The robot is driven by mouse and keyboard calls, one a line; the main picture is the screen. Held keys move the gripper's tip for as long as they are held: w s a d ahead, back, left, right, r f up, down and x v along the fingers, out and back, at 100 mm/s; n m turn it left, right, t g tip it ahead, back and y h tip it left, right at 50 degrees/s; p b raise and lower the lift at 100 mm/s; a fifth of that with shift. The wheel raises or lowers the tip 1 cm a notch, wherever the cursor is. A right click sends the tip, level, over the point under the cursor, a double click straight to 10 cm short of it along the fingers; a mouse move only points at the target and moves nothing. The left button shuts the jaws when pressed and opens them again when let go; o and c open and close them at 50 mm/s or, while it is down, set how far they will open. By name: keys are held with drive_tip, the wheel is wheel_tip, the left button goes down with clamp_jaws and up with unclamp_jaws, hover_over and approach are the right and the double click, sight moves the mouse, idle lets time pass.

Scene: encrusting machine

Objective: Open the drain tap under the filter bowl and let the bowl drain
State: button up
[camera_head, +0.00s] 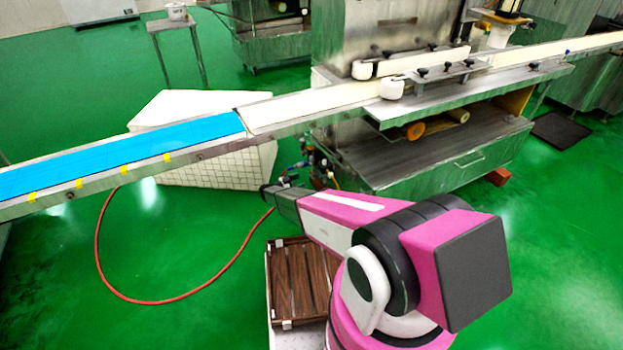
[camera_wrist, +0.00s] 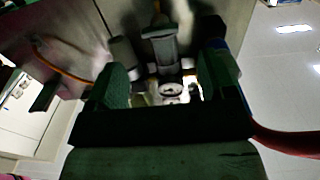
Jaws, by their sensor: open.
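My gripper (camera_head: 272,190) is at the air-line fittings (camera_head: 318,165) on the left side of the machine in the head view; the filter bowl and tap are too small to tell apart there. In the dark wrist view, the two fingers of my gripper (camera_wrist: 163,78) stand apart. A grey cylinder, apparently the filter bowl (camera_wrist: 162,48), shows between and beyond them. A pale round part, perhaps the drain tap (camera_wrist: 171,92), lies low between the fingers. I cannot tell whether either finger touches it, or the tap's position.
A second grey cylinder (camera_wrist: 123,52) is close beside the bowl. A red hose (camera_head: 165,302) loops over the green floor. The conveyor (camera_head: 120,160) and white tiled block (camera_head: 215,165) stand left, the steel machine (camera_head: 430,155) right. A brown slatted crate (camera_head: 300,280) is below my arm.

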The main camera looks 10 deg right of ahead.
sight(313, 177)
drive_tip(key=x, duration=0.7)
drive_tip(key=shift+d, duration=0.1)
drive_tip(key=c, duration=0.9)
